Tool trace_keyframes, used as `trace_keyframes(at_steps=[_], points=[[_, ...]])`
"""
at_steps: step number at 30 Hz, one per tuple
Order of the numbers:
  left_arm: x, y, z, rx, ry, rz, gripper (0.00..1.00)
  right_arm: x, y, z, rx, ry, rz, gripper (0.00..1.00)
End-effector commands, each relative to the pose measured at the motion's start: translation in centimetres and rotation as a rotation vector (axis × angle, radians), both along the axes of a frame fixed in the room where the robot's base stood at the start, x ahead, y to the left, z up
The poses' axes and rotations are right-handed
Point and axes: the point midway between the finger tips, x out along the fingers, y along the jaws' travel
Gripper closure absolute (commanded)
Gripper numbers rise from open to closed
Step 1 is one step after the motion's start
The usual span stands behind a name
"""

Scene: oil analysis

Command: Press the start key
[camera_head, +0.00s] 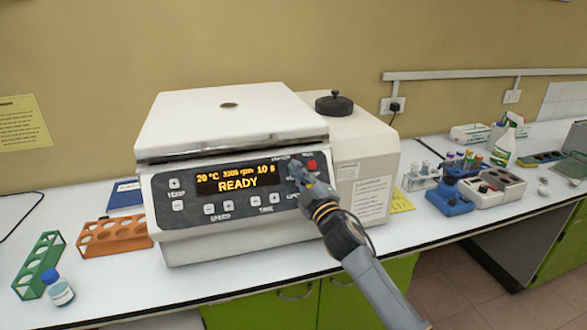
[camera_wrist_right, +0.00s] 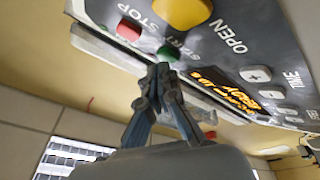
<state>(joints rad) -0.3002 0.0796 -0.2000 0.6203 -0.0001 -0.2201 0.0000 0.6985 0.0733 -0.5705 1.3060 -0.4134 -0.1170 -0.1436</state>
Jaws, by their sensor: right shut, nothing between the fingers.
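The centrifuge (camera_head: 232,125) stands on the bench with its white lid closed. Its display (camera_head: 238,180) reads 20 °C, about 3000 rpm, 10 s and READY. My right gripper (camera_head: 297,168) is shut and empty, at the right end of the panel. Its fingertips (camera_wrist_right: 160,72) are just below the start key in the wrist view; I cannot tell if they touch it. In the head view the gripper hides the start key. My left gripper is not in view.
A large yellow key (camera_wrist_right: 182,12) marked OPEN is close to the start key. An orange rack (camera_head: 113,238), a green rack (camera_head: 38,264) and a small bottle (camera_head: 58,288) stand left of the centrifuge. Blue tube racks (camera_head: 452,198) stand to the right.

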Motion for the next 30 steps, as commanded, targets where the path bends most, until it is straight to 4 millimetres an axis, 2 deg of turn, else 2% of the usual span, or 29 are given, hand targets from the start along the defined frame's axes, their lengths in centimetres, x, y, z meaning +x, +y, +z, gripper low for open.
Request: trace_keyframes(at_steps=[18,30], points=[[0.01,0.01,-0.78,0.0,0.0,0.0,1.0,0.61,0.2,-0.44,0.0,0.0,0.0,1.0],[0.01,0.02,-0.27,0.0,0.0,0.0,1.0,0.39,0.11,-0.18,-0.001,0.001,0.0,1.0]])
